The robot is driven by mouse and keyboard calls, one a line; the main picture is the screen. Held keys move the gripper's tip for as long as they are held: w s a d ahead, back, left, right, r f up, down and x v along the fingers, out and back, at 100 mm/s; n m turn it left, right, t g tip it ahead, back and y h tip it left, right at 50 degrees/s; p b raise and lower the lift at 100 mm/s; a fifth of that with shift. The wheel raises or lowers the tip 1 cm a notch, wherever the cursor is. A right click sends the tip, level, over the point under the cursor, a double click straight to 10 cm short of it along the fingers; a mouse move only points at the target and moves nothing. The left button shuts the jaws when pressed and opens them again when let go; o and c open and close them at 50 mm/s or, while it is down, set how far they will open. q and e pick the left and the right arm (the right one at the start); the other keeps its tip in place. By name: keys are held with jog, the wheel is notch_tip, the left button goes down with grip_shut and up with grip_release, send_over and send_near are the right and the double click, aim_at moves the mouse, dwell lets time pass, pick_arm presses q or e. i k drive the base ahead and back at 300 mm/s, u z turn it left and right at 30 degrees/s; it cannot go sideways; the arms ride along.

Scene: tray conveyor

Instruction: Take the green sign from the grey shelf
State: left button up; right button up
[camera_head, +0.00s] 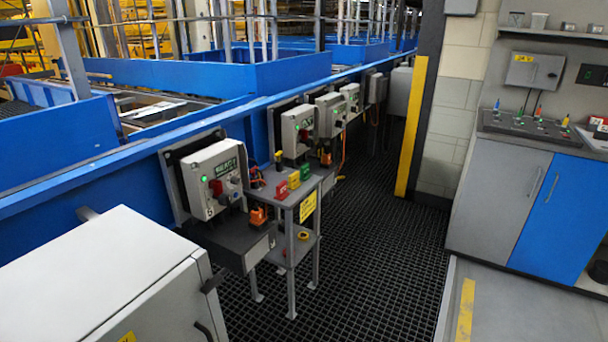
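A small grey shelf stand (291,246) stands on the grated floor, left of the middle of the view. On its top are a red sign (282,190), a yellow sign (294,180) and a small green sign (305,172) in a row going back. The green sign is the farthest of the three, and its details are too small to read. Neither of my grippers is in view.
A grey control box (213,180) with a green label is mounted left of the stand. A white cabinet (110,275) fills the near left. Blue conveyor walls (200,75) run behind. Dark grating (380,240) is clear right of the stand, up to a grey-and-blue cabinet (495,200).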

aim_at(305, 176)
jog(key=z, duration=0.25)
jog(key=i, duration=0.4)
jog(key=z, duration=0.75)
jog(key=i, duration=1.85)
jog(key=u, duration=1.1)
jog(key=i, duration=1.15)
jog(key=u, duration=1.15)
